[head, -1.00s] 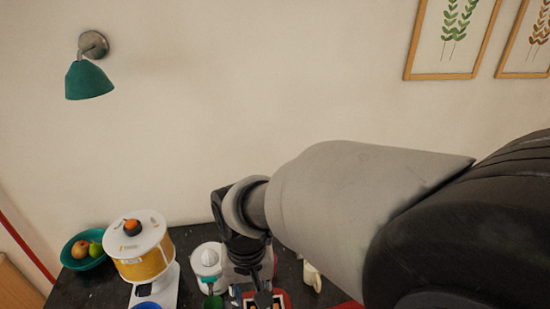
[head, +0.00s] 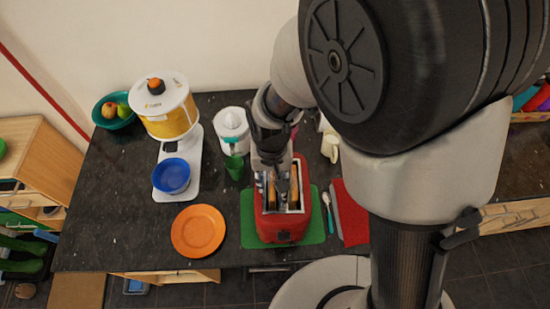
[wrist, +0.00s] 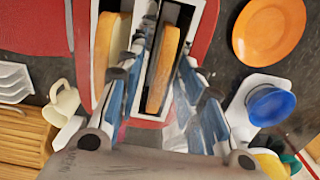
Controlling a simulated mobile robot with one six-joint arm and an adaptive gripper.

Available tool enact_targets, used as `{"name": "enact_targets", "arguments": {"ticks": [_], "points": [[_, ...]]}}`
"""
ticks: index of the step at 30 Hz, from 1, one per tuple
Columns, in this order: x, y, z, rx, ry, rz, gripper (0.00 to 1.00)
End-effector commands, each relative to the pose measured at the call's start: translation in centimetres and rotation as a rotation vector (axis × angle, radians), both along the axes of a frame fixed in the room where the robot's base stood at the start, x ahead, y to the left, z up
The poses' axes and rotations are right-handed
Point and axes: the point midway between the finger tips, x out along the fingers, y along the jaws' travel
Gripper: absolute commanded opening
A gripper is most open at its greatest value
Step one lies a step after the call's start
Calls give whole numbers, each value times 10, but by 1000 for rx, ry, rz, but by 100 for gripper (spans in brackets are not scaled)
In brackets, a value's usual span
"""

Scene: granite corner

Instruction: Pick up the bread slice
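A red toaster (head: 283,230) stands on a green mat, and two bread slices stand upright in its slots. In the wrist view, one bread slice (wrist: 163,75) lies between the fingers of my gripper (wrist: 163,56), with gaps showing on both sides. The other bread slice (wrist: 108,48) is in the slot to the left, partly behind the left finger. My gripper is open, pointing down at the toaster's top. In the head view, my gripper (head: 281,183) is over the slots and partly hides the slices. How deep the fingertips reach is hard to tell.
An orange plate (head: 198,231), a blue bowl (head: 171,176) on a white dispenser base, a green cup (head: 234,168) and a white juicer (head: 230,128) are left of the toaster. A cream mug (head: 330,147), cutlery and a red napkin (head: 352,212) are right. The counter's front left is clear.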

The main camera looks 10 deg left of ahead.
Motion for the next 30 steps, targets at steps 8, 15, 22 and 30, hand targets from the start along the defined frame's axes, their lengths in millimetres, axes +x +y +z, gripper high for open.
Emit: {"name": "enact_targets", "arguments": {"ticks": [8, 15, 22, 30], "points": [[0, 0, 0, 1, -1, 0, 29], [0, 0, 0, 0, -1, 0, 13], [0, 0, 0, 1, -1, 0, 0], [0, 0, 1, 1, -1, 0, 0]]}}
